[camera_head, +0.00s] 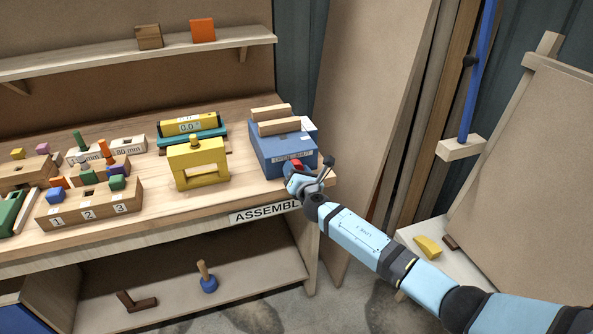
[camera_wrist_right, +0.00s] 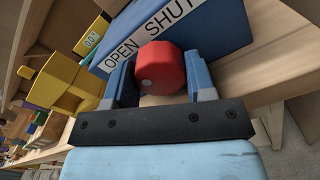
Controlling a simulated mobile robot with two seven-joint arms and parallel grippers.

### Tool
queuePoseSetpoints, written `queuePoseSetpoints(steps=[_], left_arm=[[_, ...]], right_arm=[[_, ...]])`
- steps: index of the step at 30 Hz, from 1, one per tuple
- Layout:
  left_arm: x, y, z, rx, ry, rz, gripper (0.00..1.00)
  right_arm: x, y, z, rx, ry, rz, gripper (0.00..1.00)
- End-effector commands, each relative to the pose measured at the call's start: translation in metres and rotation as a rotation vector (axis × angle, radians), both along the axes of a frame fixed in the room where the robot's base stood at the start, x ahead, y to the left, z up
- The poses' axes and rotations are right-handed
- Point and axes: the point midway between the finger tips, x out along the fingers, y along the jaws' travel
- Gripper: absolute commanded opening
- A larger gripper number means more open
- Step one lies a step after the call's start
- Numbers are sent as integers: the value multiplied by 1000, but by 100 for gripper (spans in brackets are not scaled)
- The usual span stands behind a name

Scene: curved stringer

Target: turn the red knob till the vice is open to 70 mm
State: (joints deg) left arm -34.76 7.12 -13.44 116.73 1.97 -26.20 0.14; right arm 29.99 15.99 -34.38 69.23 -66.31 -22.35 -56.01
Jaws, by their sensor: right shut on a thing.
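The blue vice (camera_head: 282,153) stands at the right end of the bench, with two wooden jaws (camera_head: 272,118) on top and a gap between them. Its front carries a white label (camera_wrist_right: 150,35) reading OPEN and SHUT. The red knob (camera_wrist_right: 160,68) is on the vice's front, below the label, with a pale dot low on its left side. My right gripper (camera_head: 300,176) is at the vice's front; in the right wrist view its fingers (camera_wrist_right: 159,84) are shut on the red knob, one on each side. My left gripper is not in view.
A yellow block frame (camera_head: 198,165) and a teal and yellow device with a digit display (camera_head: 190,127) stand left of the vice. Numbered wooden blocks (camera_head: 90,208) are further left. The bench's front edge carries an ASSEMBLY label (camera_head: 262,213), partly hidden by my right arm.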

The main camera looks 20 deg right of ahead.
Motion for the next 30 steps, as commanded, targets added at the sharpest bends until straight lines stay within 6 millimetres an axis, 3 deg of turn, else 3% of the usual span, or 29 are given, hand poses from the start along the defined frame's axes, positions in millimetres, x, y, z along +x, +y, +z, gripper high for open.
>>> queuePoseSetpoints(steps=[3, 4, 7, 19, 30], left_arm=[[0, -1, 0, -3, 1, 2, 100], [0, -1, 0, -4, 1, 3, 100], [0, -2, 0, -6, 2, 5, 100], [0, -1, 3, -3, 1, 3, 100], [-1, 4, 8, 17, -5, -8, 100]], right_arm=[[0, 0, -1, 0, 1, 0, 26], [0, 0, -1, 0, 1, 0, 55], [0, 0, -1, 1, 1, 0, 76], [-10, -1, 0, 2, 1, 0, 76], [-90, -3, 0, 2, 2, 1, 76]])
